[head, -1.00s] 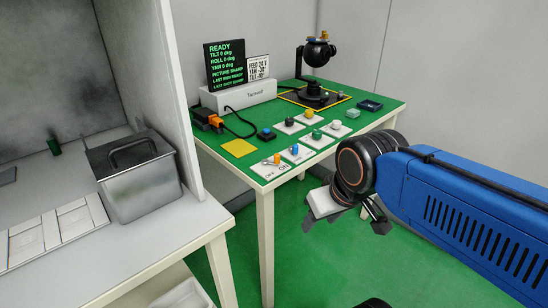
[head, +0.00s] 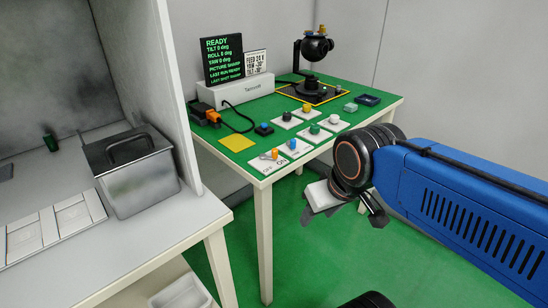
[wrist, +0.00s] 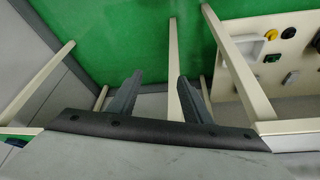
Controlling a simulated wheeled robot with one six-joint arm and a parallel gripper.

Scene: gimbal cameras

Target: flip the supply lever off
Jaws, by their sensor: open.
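The supply lever (head: 274,154) is a small switch with an orange tip on a white plate marked OFF and ON. It sits at the near front corner of the green-topped table (head: 237,143). Which way it is thrown is too small to tell for sure. My gripper (head: 342,216) is right of and nearer than the lever, off the table and over the green floor, apart from everything. In the wrist view my gripper (wrist: 158,92) shows two dark fingers spread with nothing between them. I cannot make out the lever in the wrist view.
Beside the lever are a blue knob (head: 293,145) and several other coloured knobs on white plates. A display (head: 222,62) and a gimbal camera (head: 315,48) stand behind. At left is a grey workbench with a metal bin (head: 135,180). The floor before the table is open.

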